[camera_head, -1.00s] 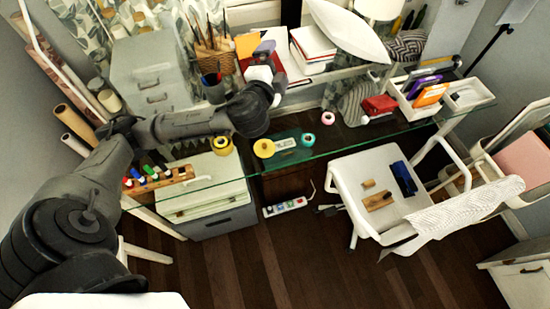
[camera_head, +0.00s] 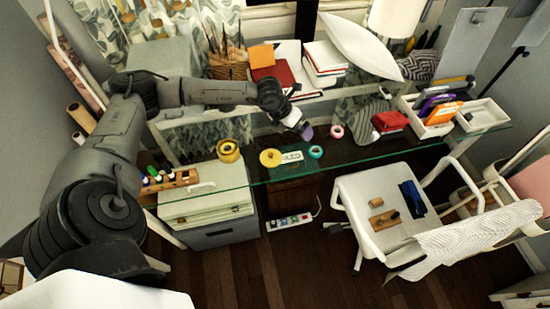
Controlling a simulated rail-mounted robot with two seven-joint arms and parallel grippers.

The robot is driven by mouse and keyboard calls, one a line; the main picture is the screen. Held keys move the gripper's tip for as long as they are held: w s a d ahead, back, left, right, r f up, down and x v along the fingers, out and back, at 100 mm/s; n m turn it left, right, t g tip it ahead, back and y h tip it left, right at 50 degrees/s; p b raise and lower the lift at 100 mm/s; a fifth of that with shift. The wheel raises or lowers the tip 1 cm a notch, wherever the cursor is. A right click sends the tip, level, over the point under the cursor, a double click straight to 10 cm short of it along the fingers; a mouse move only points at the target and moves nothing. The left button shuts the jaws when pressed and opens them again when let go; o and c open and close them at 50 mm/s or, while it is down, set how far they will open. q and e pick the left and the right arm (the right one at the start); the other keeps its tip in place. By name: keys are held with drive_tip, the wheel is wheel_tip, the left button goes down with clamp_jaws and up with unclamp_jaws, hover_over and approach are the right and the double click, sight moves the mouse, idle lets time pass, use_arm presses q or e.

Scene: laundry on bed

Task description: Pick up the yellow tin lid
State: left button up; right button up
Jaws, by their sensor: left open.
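The yellow tin lid (camera_head: 270,157) looks like the flat yellow disc on the glass desk, at the left edge of a dark green mat. My left gripper (camera_head: 305,130) is above the desk, up and to the right of the disc, pointing down and to the right. It is open, and its purplish tip is small in view. It looks clear of the disc, though its exact height is hard to judge. My right gripper is out of view.
A yellow tape roll (camera_head: 228,151) stands left of the disc. A teal roll (camera_head: 315,152) and a pink roll (camera_head: 337,131) lie to the right. A wooden marker rack (camera_head: 168,181) is at the left end. White trays (camera_head: 482,116) stand at the right.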

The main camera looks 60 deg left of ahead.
sight(270, 156)
use_arm(q)
drive_tip(key=s+a+f+n+g+y, duration=0.2)
drive_tip(key=s+a+g+y, duration=0.15)
drive_tip(key=s+g, duration=0.2)
drive_tip(key=shift+n+t+h, duration=0.25)
drive_tip(key=shift+n+t, duration=0.1)
drive_tip(key=shift+n, duration=0.15)
drive_tip(key=f, duration=0.5)
drive_tip(key=s+f, duration=0.1)
drive_tip(key=f, duration=0.2)
drive_tip(key=shift+a+f, duration=0.25)
drive_tip(key=shift+s+f, duration=0.15)
drive_tip(key=shift+f, duration=2.5)
drive_tip(key=shift+c, duration=0.4)
drive_tip(key=c, duration=0.6)
